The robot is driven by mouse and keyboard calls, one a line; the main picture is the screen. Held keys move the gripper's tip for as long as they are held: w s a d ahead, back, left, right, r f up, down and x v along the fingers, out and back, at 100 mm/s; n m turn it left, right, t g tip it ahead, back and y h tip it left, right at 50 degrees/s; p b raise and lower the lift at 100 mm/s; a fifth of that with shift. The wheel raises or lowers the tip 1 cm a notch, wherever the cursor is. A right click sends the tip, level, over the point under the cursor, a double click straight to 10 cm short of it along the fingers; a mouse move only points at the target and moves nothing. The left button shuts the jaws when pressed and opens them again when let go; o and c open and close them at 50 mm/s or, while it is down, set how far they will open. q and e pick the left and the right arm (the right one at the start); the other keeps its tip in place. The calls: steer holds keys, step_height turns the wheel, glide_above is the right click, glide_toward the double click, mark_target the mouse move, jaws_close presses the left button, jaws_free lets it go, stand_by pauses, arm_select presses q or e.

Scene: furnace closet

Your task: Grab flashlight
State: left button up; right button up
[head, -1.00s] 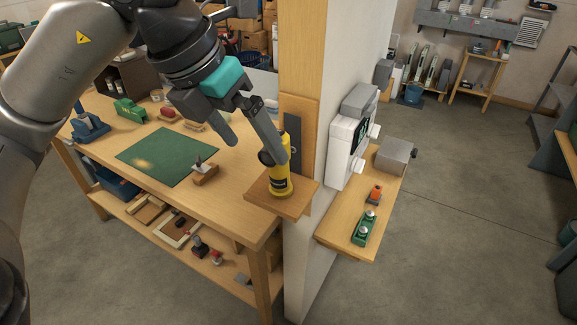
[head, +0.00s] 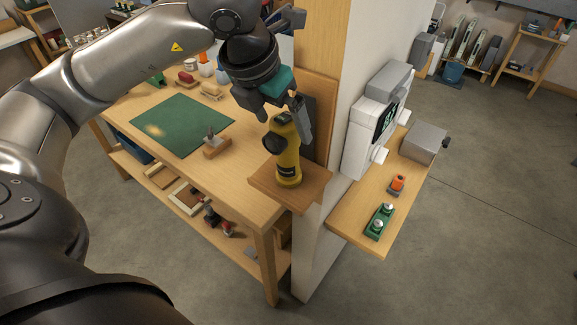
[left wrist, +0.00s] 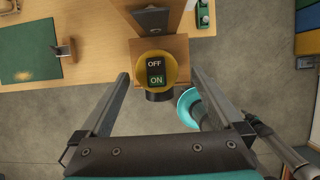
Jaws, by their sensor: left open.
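The flashlight (head: 288,160) is yellow with black parts. It stands upright on a small wooden shelf (head: 313,192) at the front right corner of the workbench. In the left wrist view its round yellow top (left wrist: 172,73) carries a black ON/OFF switch. My left gripper (head: 277,122) is open above the flashlight in the head view. In the left wrist view its two fingers (left wrist: 160,77) lie on either side of the flashlight, with a gap at each side. Part of the flashlight's upper end is hidden by the gripper in the head view.
A wooden post (head: 330,50) and a backboard stand right behind the flashlight. A side shelf (head: 352,232) holds a green two-knob unit (head: 380,221).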

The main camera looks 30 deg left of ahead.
mark_target(288, 161)
arm_select(q)
steer(key=shift+p+x, duration=0.3)
steer(key=shift+x, duration=2.45)
steer(key=shift+w+a, duration=0.15)
steer(key=shift+r, duration=0.1)
steer(key=shift+c, duration=0.2)
jaws_close()
